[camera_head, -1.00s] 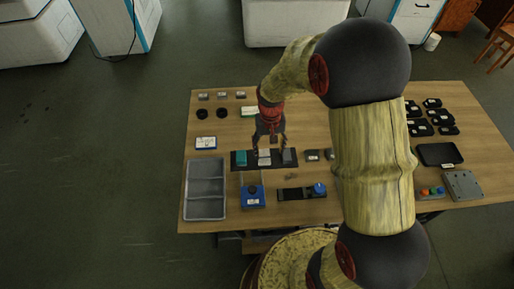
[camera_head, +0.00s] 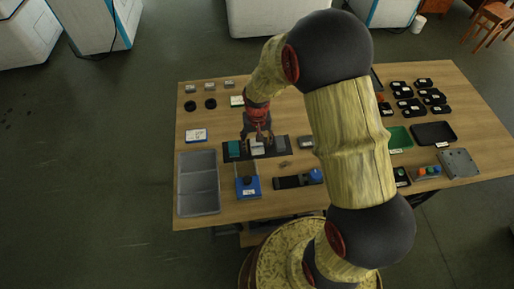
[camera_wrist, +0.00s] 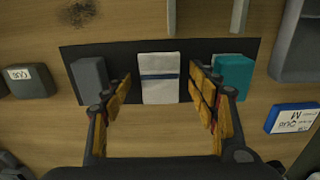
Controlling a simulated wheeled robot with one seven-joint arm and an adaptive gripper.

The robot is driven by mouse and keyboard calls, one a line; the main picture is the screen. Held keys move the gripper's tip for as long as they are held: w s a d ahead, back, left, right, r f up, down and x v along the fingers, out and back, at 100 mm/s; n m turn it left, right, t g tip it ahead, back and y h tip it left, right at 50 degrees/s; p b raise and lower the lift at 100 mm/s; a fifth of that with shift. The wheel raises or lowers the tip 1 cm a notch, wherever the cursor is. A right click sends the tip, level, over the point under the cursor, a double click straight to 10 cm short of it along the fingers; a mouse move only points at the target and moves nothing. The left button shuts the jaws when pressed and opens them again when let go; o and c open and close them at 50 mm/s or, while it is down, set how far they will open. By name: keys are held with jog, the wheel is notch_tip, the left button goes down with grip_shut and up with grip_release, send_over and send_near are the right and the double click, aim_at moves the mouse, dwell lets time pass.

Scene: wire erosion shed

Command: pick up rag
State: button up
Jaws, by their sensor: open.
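The rag (camera_wrist: 159,86) is a folded white cloth with a blue stripe, lying on a dark mat (camera_wrist: 209,48) on the wooden table. It also shows in the head view (camera_head: 257,148), partly behind my gripper (camera_head: 257,136). My gripper (camera_wrist: 160,82) is open and empty, and in the wrist view its yellow-padded fingers stand on either side of the rag. I cannot tell how high the fingertips are above the mat.
On the mat, a teal block (camera_wrist: 235,73) and a grey block (camera_wrist: 88,79) flank the rag closely. A grey tray (camera_head: 199,186) lies at the table's left. A blue device (camera_head: 247,187) stands in front of the mat.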

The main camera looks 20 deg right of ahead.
aim_at(257, 145)
jog(key=c, duration=0.3)
jog(key=c, duration=0.8)
jog(key=shift+c, duration=0.2)
jog(key=shift+r, duration=0.15)
jog(key=shift+r+p, duration=0.45)
jog(key=shift+r, duration=0.1)
notch_tip(257, 145, up, 3)
jog(key=shift+f+p, duration=0.2)
jog(key=shift+p, duration=0.45)
jog(key=s+d+r+p, duration=0.2)
jog(key=s+r, duration=0.2)
jog(key=s, duration=0.2)
jog(key=s+d+r+p, duration=0.2)
jog(key=s+d+r, duration=0.1)
jog(key=s+r, duration=0.2)
jog(key=shift+s+d, duration=0.3)
jog(key=shift+s, duration=0.6)
